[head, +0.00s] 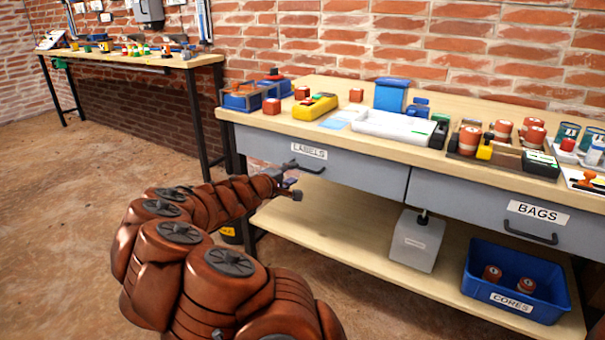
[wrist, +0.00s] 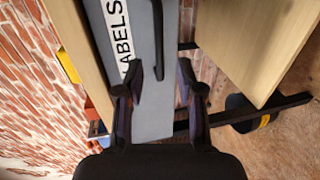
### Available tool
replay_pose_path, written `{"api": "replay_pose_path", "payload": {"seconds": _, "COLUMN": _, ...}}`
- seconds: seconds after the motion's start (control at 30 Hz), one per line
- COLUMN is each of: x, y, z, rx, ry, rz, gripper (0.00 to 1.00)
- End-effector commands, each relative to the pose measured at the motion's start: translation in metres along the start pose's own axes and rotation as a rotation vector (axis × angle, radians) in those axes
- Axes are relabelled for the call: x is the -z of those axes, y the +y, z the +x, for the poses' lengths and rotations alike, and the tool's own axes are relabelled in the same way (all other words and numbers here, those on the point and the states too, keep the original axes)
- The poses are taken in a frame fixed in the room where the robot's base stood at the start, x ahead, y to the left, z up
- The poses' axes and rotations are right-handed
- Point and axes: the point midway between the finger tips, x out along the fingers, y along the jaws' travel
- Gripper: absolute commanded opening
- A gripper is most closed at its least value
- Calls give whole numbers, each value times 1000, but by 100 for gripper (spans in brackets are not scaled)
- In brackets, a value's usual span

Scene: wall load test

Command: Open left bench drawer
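The left bench drawer (head: 345,170) has a grey front with a LABELS sign (head: 309,151) and sits flush under the bench top, shut. Its dark bar handle (head: 312,169) is below the sign. In the wrist view the handle (wrist: 157,40) runs up from just ahead of the gap between my fingers. My gripper (head: 291,184) is at the drawer's left part, close to the handle's left end. In the wrist view its two fingers (wrist: 158,82) are spread, with nothing held between them. I cannot tell whether a finger touches the handle.
The right drawer (head: 480,205) is marked BAGS and is shut. The bench top (head: 245,117) carries tools, trays and jars. The lower shelf (head: 340,240) holds a grey container (head: 417,242) and a blue CORES bin (head: 510,308). Another bench stands back left. Floor at left is clear.

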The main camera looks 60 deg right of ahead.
Motion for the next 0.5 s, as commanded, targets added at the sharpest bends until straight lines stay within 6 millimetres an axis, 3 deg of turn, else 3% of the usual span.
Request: {"api": "replay_pose_path", "payload": {"seconds": 0.5, "x": 0, "y": -2, "z": 57, "rx": 2, "ry": 1, "rz": 2, "gripper": 37}}
